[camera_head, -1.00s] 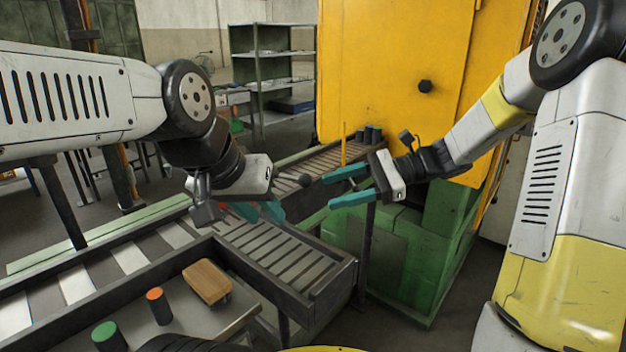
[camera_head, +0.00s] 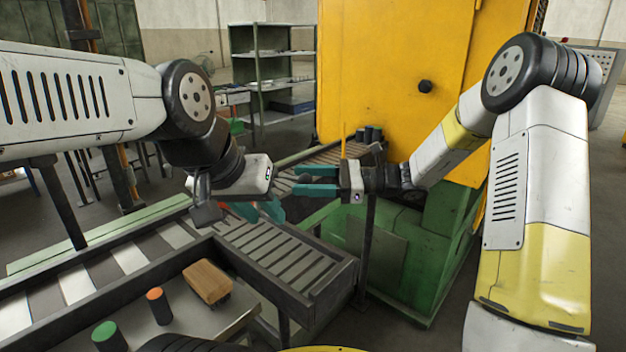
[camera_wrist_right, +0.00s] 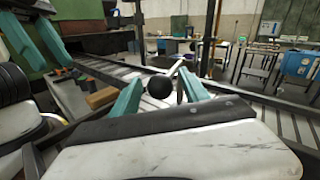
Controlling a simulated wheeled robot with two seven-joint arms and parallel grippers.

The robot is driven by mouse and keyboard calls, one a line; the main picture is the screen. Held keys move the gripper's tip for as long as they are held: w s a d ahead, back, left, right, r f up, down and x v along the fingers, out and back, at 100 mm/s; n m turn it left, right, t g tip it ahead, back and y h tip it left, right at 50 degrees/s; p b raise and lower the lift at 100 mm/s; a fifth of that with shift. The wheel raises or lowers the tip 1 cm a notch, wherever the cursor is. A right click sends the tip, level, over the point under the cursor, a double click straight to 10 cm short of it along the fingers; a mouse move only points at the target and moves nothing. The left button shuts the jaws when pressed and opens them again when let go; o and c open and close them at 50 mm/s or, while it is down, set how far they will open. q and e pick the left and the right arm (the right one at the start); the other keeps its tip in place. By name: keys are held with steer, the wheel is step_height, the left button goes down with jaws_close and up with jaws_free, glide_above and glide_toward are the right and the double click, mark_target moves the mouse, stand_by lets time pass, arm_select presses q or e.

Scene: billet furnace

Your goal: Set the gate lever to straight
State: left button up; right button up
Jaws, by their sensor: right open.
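The gate lever shows in the right wrist view as a black ball knob (camera_wrist_right: 159,87) with a pale rod (camera_wrist_right: 176,68) behind it. My right gripper (camera_head: 297,180) is open, and in the right wrist view its teal fingers stand on either side of the knob. I cannot tell whether they touch it. In the head view the knob is hidden at the right gripper. My left gripper (camera_head: 259,212) is open and empty above the roller conveyor (camera_head: 262,245), left of the right gripper. Its teal fingers also show at the upper left of the right wrist view (camera_wrist_right: 34,42).
A yellow furnace housing (camera_head: 395,70) stands behind, with a green base (camera_head: 385,250) below. A side table (camera_head: 190,325) at the front holds a wooden block (camera_head: 207,281), an orange-topped cylinder (camera_head: 159,306) and a green-topped cylinder (camera_head: 108,337). Dark cylinders (camera_head: 372,134) stand by the furnace.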

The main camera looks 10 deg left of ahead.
steer(key=shift+a, duration=0.1)
jaws_close()
stand_by(1.4)
